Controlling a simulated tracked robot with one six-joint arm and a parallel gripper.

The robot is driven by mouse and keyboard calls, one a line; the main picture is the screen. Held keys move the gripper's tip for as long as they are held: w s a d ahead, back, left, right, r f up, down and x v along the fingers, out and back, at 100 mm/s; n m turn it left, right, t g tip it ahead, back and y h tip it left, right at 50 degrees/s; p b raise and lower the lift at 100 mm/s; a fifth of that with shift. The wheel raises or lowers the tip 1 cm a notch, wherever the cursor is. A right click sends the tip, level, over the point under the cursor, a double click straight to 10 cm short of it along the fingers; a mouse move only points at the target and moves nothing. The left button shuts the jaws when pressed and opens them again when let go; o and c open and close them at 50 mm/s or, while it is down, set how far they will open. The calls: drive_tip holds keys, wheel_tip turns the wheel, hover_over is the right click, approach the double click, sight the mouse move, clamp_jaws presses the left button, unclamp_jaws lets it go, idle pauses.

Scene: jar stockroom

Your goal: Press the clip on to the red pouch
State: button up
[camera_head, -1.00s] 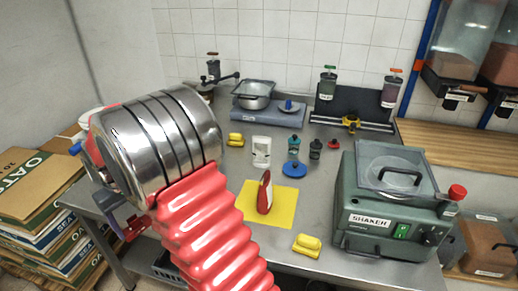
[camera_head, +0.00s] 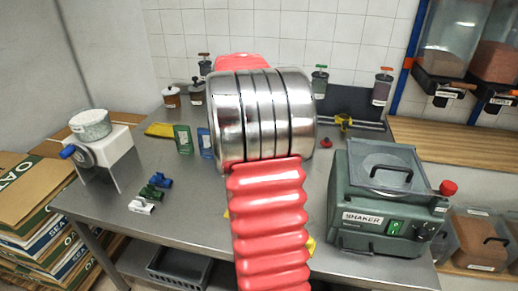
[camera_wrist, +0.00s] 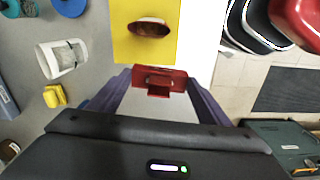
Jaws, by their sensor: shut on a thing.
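The red pouch (camera_wrist: 150,28) stands on the yellow mat (camera_wrist: 123,48) in the wrist view, seen from above with its dark narrow top showing. My gripper (camera_wrist: 158,86) is shut on a red clip (camera_wrist: 172,79), which spans its two purple-grey fingertips. In the picture the clip lies just below the pouch, with a gap between them. The height between clip and pouch cannot be told. In the head view my arm hides the pouch, the gripper and the held clip; only a sliver of the mat shows.
Green, blue and white clips (camera_head: 142,207) lie at the table's left. Green (camera_head: 183,139) and blue (camera_head: 205,143) pouches stand behind them. The green shaker (camera_head: 385,200) fills the right side. A white container (camera_wrist: 62,60) and a yellow block (camera_wrist: 54,96) lie near the mat.

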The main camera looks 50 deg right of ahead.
drive_tip(key=s+d+r, duration=0.2)
drive_tip(key=s+d, duration=0.3)
drive_tip(key=s, duration=0.1)
drive_tip(key=shift+d+r+n, duration=0.15)
drive_tip(key=shift+r+n, duration=0.15)
drive_tip(key=shift+n, duration=0.1)
drive_tip(key=shift+f, duration=0.15)
drive_tip(key=shift+f, duration=3.2)
drive_tip(key=shift+s+f, duration=0.1)
drive_tip(key=shift+f, duration=0.8)
idle(0.6)
idle(0.3)
drive_tip(key=o, duration=1.1)
drive_tip(key=shift+o, duration=0.9)
